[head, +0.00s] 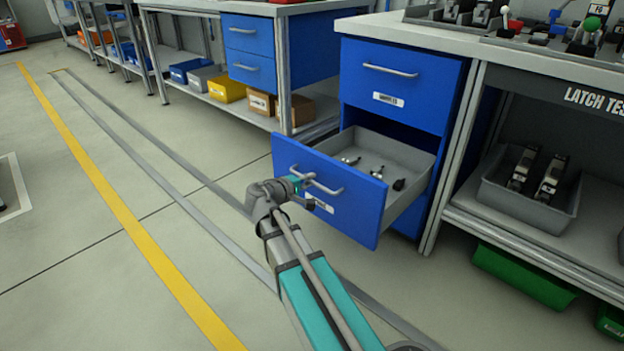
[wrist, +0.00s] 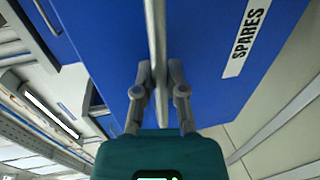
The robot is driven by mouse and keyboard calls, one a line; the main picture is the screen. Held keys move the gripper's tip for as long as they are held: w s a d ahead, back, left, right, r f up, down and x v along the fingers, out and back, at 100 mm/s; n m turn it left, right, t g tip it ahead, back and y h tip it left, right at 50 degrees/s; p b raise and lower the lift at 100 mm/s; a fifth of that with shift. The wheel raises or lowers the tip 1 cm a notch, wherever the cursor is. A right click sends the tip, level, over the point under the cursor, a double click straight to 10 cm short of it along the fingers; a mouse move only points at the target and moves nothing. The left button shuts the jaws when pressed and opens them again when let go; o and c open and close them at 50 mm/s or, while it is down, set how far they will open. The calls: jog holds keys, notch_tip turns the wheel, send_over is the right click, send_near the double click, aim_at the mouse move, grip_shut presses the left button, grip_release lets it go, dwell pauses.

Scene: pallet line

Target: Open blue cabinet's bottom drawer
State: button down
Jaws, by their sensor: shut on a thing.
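The blue cabinet (head: 397,80) stands under the workbench at the right in the head view. Its bottom drawer (head: 326,190) is pulled well out, showing a grey inside with several small metal parts. The upper drawer is shut. My gripper (head: 305,181) is at the bottom drawer's front, shut on its bar handle (head: 325,184). In the wrist view the fingers (wrist: 158,75) close around the handle bar (wrist: 156,30), beside a white label (wrist: 247,38) reading SPARES. The fingertips are small and partly hidden in the head view.
A bench with a grey bin (head: 530,198) on its lower shelf is right of the cabinet, with a green bin (head: 525,275) beneath. Another blue drawer unit (head: 250,50) and small boxes stand behind. The floor (head: 150,180) to the left is clear.

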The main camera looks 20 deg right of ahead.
jog(key=shift+w, duration=0.35)
jog(key=c, duration=0.7)
grip_release()
jog(key=shift+c, duration=0.2)
jog(key=shift+o, duration=0.3)
jog(key=shift+s+d, duration=0.1)
jog(key=shift+s, duration=0.25)
